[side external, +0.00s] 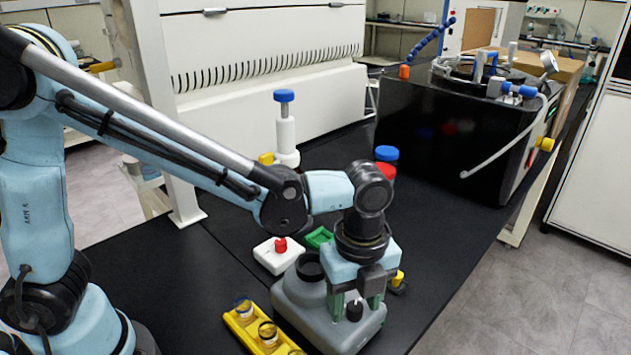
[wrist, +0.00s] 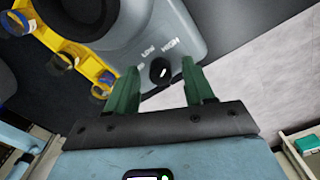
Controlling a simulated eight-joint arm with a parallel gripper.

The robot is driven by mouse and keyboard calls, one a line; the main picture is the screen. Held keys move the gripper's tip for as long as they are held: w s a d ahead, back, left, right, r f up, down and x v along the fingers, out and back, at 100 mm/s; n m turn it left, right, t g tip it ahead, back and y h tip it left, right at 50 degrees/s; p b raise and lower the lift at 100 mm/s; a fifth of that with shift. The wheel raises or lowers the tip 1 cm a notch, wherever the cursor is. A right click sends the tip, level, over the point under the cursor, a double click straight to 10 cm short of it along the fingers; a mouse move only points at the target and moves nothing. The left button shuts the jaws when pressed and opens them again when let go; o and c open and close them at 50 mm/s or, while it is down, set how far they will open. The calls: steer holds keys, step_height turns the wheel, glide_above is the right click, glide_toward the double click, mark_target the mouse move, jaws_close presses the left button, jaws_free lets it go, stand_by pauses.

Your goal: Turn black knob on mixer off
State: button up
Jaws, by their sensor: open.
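The grey mixer (side external: 300,318) stands on the black bench with a dark round cup on top; it also fills the top of the wrist view (wrist: 180,35). Its black knob (side external: 354,310) is on the front face, and in the wrist view the knob (wrist: 159,69) has a small white mark near the LOW and HIGH labels. A third label, left of the knob, is partly hidden. I cannot tell its setting for sure. My gripper (side external: 356,300) points down over the knob. Its green fingers are open, one on each side of the knob in the wrist view (wrist: 159,78), with gaps showing.
A yellow rack (side external: 242,325) with vials stands left of the mixer. Behind are a white box with a red button (side external: 277,256), a green tray (side external: 318,236), and red- and blue-capped items (side external: 386,155). The bench edge is close on the right.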

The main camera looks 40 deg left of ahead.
steer(key=shift+c, duration=0.2)
jaws_close()
